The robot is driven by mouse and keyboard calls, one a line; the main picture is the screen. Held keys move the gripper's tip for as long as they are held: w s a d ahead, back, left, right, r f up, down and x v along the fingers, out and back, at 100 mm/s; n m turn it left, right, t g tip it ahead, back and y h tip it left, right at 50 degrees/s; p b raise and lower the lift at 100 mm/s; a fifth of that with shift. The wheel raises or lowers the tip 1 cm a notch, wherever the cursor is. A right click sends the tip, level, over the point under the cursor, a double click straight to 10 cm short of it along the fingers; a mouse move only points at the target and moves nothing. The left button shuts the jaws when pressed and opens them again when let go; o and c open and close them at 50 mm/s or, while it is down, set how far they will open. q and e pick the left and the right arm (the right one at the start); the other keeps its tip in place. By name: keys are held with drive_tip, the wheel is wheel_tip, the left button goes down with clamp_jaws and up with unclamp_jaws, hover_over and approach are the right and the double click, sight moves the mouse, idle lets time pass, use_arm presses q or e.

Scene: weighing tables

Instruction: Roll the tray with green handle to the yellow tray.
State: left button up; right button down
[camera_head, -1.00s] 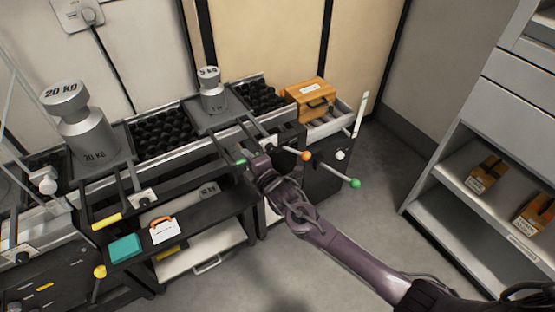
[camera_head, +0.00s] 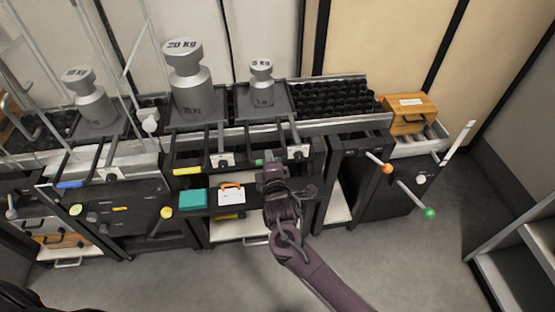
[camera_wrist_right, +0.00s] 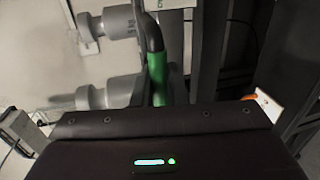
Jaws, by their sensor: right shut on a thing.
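The tray with the green handle (camera_head: 282,104) sits on the black rollers and carries a small grey weight (camera_head: 261,85). My right gripper (camera_head: 270,170) is shut on its green handle (camera_wrist_right: 157,72), mostly hidden in the head view but clear in the right wrist view. The yellow tray (camera_head: 220,120), with its yellow handle (camera_head: 187,171), is directly left of it and carries a large 20 KG weight (camera_head: 188,82). The two trays are side by side; I cannot tell whether they touch. My left gripper is out of view.
Bare rollers (camera_head: 335,98) extend to the right, ending near an orange-brown case (camera_head: 408,112). A tray with a blue handle (camera_head: 70,184) and another weight (camera_head: 88,98) stands farther left. Levers with orange (camera_head: 386,168) and green (camera_head: 429,213) knobs jut out at right.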

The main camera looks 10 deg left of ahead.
idle(0.3)
drive_tip(key=c, duration=1.6)
unclamp_jaws()
drive_tip(key=shift+o, duration=0.2)
